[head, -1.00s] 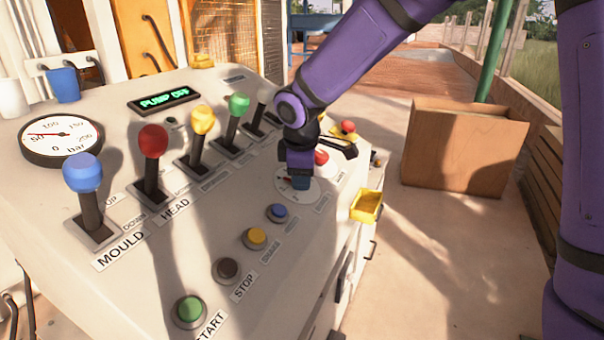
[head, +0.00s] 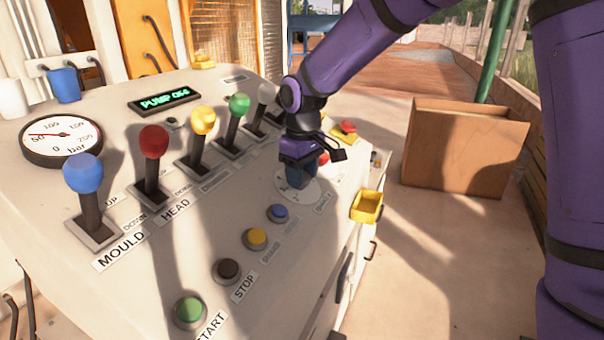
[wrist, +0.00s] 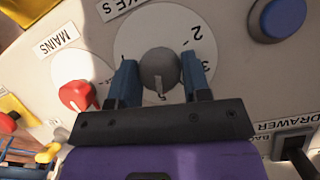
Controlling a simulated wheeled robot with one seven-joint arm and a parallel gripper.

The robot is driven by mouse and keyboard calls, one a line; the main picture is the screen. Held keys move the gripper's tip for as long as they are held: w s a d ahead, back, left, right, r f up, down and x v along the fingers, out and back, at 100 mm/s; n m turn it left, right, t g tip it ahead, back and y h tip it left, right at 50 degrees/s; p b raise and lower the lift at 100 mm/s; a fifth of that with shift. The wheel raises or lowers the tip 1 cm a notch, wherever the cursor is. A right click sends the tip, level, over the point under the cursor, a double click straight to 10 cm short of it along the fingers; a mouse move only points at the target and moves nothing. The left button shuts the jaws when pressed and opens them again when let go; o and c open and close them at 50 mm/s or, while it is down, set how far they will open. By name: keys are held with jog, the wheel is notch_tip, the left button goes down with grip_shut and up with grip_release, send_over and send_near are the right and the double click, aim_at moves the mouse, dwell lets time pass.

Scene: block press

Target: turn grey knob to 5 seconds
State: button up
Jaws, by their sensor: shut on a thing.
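The grey knob (wrist: 159,66) sits at the middle of a round white dial (wrist: 130,42) in the wrist view. Dial figures 2 and 3 show to the right of the knob. In the head view my gripper (head: 297,180) is over the dial (head: 310,193), and the fingers hide the knob.
A red knob (wrist: 76,95) by a MAINS label is left of the dial in the wrist view. A blue button (head: 278,212), yellow button (head: 256,237) and several coloured levers stand on the panel. A yellow tray (head: 367,206) juts from its right edge.

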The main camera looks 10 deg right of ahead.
jog(key=shift+m, duration=0.6)
jog(key=o, duration=0.9)
jog(key=shift+r, duration=0.1)
jog(key=r, duration=1)
jog(key=shift+w+d+r, duration=0.1)
jog(key=shift+d+r, duration=0.15)
jog(key=shift+r, duration=0.1)
